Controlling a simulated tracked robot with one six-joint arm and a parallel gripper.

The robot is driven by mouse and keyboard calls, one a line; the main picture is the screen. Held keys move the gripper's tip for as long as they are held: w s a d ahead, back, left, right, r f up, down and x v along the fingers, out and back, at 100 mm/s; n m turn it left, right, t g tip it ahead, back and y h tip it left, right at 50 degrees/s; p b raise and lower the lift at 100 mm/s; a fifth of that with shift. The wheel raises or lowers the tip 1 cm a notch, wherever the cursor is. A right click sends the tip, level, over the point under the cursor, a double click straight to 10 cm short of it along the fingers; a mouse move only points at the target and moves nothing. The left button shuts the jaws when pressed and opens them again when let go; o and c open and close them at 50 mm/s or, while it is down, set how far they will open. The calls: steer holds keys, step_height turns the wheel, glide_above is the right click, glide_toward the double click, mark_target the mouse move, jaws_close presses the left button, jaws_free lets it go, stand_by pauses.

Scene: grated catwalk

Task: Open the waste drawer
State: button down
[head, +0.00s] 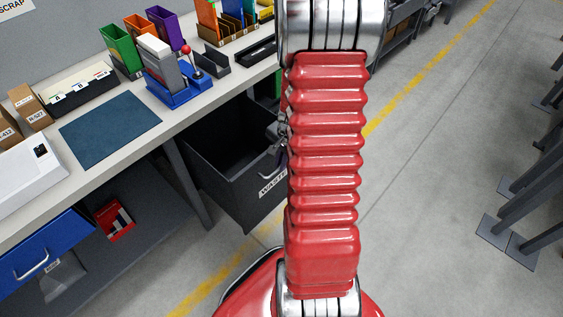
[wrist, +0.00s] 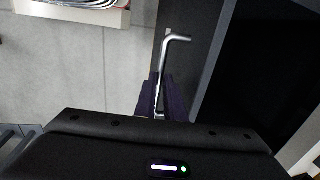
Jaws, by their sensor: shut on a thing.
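The waste drawer (head: 240,196) is a dark grey bin-like drawer under the bench. It stands pulled out, with its empty-looking dark inside visible from above. Its front carries a white label reading WASTE, partly hidden by my arm. The silver handle (head: 267,172) is on that front; in the wrist view the bar handle (wrist: 163,60) runs down between my fingers. My gripper (wrist: 161,98) has dark purple fingers and is shut on the handle. In the head view my gripper (head: 279,148) is mostly hidden behind my red arm. The wrist view also shows the drawer's front panel (wrist: 186,45).
The bench (head: 150,140) holds a blue mat (head: 110,130), colored bins and a blue device with a red-knobbed lever (head: 180,92). A blue drawer (head: 40,262) is at lower left. Grey floor is clear at right, with dark metal legs (head: 515,210) at the far right.

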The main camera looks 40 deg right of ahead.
steer(key=shift+s+a, duration=0.1)
steer(key=shift+s, duration=0.05)
steer(key=c, duration=1.8)
jaws_free()
steer(key=shift+c, duration=0.2)
steer(key=shift+r, duration=0.15)
step_height(320, 180, up, 13)
steer(key=s, duration=0.2)
steer(key=shift+s, duration=0.25)
